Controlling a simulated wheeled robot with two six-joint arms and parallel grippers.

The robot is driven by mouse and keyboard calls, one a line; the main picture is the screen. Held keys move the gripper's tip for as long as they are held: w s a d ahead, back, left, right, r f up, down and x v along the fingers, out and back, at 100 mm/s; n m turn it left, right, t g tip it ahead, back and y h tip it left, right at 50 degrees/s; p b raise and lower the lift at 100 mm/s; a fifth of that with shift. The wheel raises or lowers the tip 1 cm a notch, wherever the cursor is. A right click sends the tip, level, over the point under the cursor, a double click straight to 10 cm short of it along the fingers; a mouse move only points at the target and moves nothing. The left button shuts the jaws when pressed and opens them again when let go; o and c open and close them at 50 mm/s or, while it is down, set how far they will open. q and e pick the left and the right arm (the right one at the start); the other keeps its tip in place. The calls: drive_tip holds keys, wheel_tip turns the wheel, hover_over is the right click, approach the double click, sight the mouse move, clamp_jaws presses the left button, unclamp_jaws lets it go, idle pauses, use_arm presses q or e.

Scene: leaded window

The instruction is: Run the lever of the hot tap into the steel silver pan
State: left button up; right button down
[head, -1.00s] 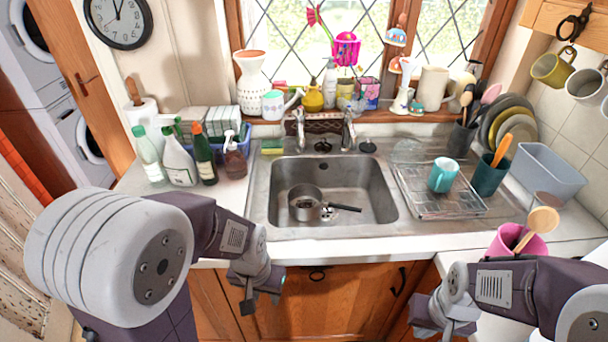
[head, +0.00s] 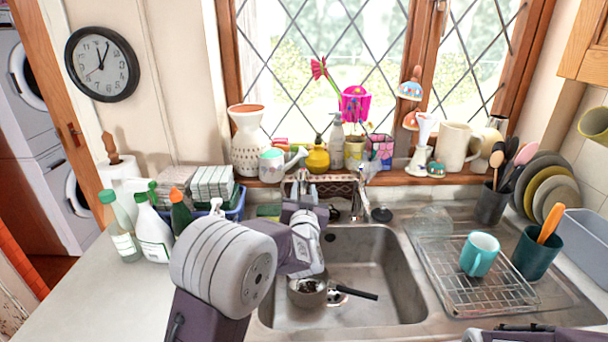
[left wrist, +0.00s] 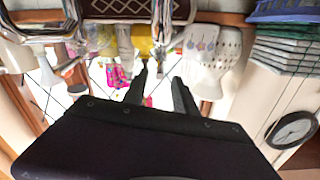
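The silver pan (head: 304,296) stands in the sink basin, its black handle pointing right. My left arm hides part of it. Two chrome taps stand behind the sink. The right tap (head: 358,200) is clear; the left tap (head: 300,180) is largely hidden behind my left gripper (head: 303,205). I cannot read which is hot. In the left wrist view, upside down, my left gripper (left wrist: 158,80) has its fingers apart with nothing visible between them. Chrome tap parts (left wrist: 165,18) show near the top edge, beyond the fingers. Contact cannot be told. My right gripper is out of view.
The windowsill behind the taps holds a white vase (head: 248,145), a yellow pot (head: 317,158) and other items. A drying rack (head: 490,290) with a teal mug (head: 479,254) stands right of the sink. Bottles (head: 153,235) stand on the left. The basin's right side is clear.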

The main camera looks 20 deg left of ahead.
sight(304, 173)
use_arm(q)
drive_tip(key=shift+w+a+r+p, duration=0.35)
drive_tip(key=shift+w+r+p, duration=0.15)
drive_tip(key=shift+w+p, duration=0.4)
drive_tip(key=x, duration=0.3)
drive_tip(key=f+x, duration=0.1)
drive_tip(key=x, duration=0.1)
drive_tip(key=shift+w+p, duration=0.3)
drive_tip(key=shift+w, duration=0.15)
drive_tip(key=shift+w+a, duration=0.1)
drive_tip(key=shift+w, duration=0.2)
drive_tip(key=shift+r, duration=0.1)
drive_tip(key=shift+w, duration=0.1)
drive_tip(key=shift+w, duration=0.1)
drive_tip(key=shift+c, duration=0.3)
clamp_jaws()
drive_tip(key=shift+s, duration=0.2)
